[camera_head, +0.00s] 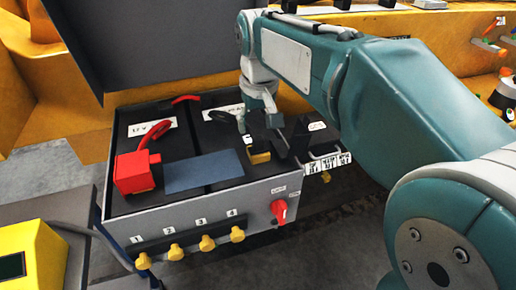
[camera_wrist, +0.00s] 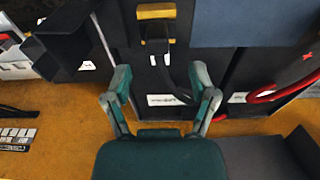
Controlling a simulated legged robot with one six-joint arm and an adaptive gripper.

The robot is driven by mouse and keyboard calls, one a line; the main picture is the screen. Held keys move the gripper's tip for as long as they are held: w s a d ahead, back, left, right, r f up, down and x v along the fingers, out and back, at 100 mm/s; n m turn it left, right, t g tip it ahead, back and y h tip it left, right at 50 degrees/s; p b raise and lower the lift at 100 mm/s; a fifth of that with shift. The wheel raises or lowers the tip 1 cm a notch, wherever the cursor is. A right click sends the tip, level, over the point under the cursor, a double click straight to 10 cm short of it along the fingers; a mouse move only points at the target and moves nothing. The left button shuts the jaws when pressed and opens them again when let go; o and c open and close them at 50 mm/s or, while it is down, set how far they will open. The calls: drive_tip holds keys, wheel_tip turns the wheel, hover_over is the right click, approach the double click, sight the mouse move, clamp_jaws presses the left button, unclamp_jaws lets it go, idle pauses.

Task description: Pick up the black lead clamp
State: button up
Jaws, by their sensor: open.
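A black block-shaped piece (camera_head: 298,141), which looks like the black lead clamp, stands at the right end of the dark-topped box. In the wrist view it is at the upper left (camera_wrist: 68,45), outside the fingers. My gripper (camera_head: 258,122) is open and empty above the back of the box, left of that piece. In the wrist view my gripper (camera_wrist: 160,80) has its fingers apart, with a black cable loop (camera_wrist: 166,62) and a yellow piece (camera_wrist: 156,11) seen beyond the gap. The yellow piece (camera_head: 258,157) lies below my gripper in the head view.
A red clamp (camera_head: 136,173) with a red cable (camera_head: 158,129) is on the box's left. A blue-grey plate (camera_head: 203,171) lies between. The box front has yellow knobs (camera_head: 208,243) and a red switch (camera_head: 281,211). A raised dark lid (camera_head: 150,45) stands behind at left.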

sight(258, 138)
wheel_tip(258, 138, down, 5)
drive_tip(key=shift+w+f, duration=0.1)
clamp_jaws()
